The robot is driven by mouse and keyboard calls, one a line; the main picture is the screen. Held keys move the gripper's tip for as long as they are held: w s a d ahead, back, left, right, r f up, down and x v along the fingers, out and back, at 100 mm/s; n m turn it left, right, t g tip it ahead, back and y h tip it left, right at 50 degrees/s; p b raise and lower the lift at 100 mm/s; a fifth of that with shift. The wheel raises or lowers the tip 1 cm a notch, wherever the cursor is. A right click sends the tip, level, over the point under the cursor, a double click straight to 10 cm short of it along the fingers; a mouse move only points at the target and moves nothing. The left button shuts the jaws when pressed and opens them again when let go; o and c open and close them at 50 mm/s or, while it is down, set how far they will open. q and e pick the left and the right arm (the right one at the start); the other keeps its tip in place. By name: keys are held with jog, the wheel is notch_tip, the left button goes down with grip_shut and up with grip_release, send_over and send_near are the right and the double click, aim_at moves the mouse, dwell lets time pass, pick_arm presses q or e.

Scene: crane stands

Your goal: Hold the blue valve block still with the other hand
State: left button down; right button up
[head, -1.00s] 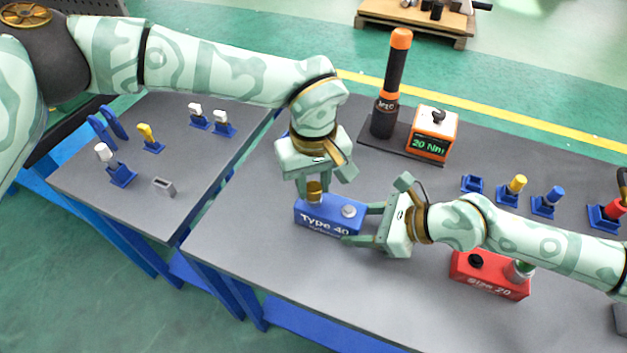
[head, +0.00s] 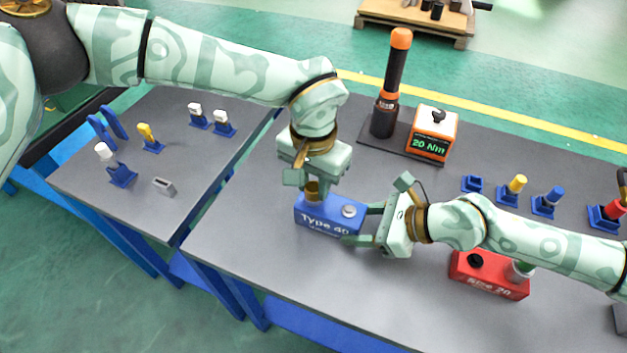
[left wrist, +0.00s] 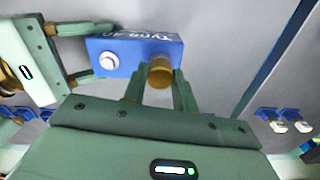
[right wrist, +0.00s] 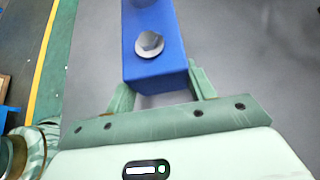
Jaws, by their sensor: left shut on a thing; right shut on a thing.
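The blue valve block (head: 330,217), marked "Type 40", lies on the grey table. A brass fitting (head: 312,192) stands on its left end and a silver hex plug (head: 349,211) on its right end. My right gripper (head: 366,224) is shut on the block's right end; the right wrist view shows its fingers on both sides of the block (right wrist: 155,70). My left gripper (head: 312,188) points down from above, shut on the brass fitting, which also shows between its fingers in the left wrist view (left wrist: 160,72).
A red "Size 20" block (head: 490,276) lies to the right, partly behind my right arm. A torque tester (head: 433,134) reading 20 Nm and a black-orange tool (head: 391,90) stand behind. Small blue stands (head: 508,192) line the right; a side table (head: 90,180) stands left.

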pick_arm(q)
jog(key=c, duration=1)
grip_release()
jog(key=shift+c, duration=0.9)
